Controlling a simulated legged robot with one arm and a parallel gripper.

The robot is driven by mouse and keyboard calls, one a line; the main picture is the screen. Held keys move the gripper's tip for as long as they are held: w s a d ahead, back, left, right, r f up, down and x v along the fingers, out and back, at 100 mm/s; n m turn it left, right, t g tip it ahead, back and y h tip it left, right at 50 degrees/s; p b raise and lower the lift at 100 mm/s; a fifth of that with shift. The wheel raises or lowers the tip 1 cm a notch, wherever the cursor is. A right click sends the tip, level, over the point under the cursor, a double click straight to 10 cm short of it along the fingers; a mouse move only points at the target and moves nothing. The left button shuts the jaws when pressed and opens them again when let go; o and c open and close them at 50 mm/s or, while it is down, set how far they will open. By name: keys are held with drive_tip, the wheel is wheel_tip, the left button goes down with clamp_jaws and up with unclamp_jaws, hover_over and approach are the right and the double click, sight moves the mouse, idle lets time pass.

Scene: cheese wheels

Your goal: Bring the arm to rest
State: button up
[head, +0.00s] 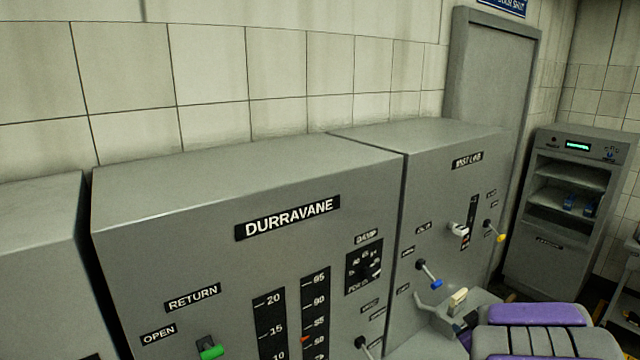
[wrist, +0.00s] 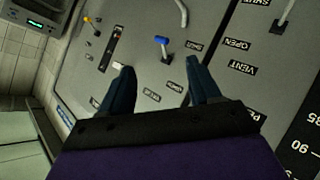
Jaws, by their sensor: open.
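My gripper (wrist: 162,78) is open in the wrist view, with its two dark blue fingers apart and nothing between them. Beyond the fingers is the grey panel of a machine, with a blue-tipped lever (wrist: 162,42) seen past the gap. Whether a finger touches the panel cannot be told. In the head view my purple and grey arm (head: 535,317) is at the bottom right, in front of the right-hand machine (head: 455,135). The fingers are mostly hidden there.
The DURRAVANE cabinet (head: 250,190) fills the middle. On the right machine are a blue-tipped lever (head: 429,275), a yellow-tipped lever (head: 494,231) and a spout with a pale block (head: 457,298). A shelved cabinet (head: 565,200) stands at far right. Floor shows between them.

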drive_tip(key=s+a+f+m+g+b, duration=0.2)
drive_tip(key=s+a, duration=0.4)
drive_tip(key=s, duration=0.7)
drive_tip(key=s+a+f+m+g+y+b, duration=0.1)
drive_tip(key=s+a+f+g+b, duration=0.4)
drive_tip(key=s, duration=0.8)
drive_tip(key=s+a+f+m+g+y+b, duration=0.1)
drive_tip(key=s+a+f+m+g+b, duration=0.1)
drive_tip(key=s+a+g, duration=0.4)
drive_tip(key=s+a+f+b, duration=0.1)
drive_tip(key=s+a+f, duration=0.1)
drive_tip(key=s, duration=0.5)
drive_tip(key=shift+a+f+m+g+b, duration=0.15)
drive_tip(key=shift+a+m+g+b, duration=0.2)
drive_tip(key=shift+a, duration=0.3)
drive_tip(key=shift+o, duration=0.3)
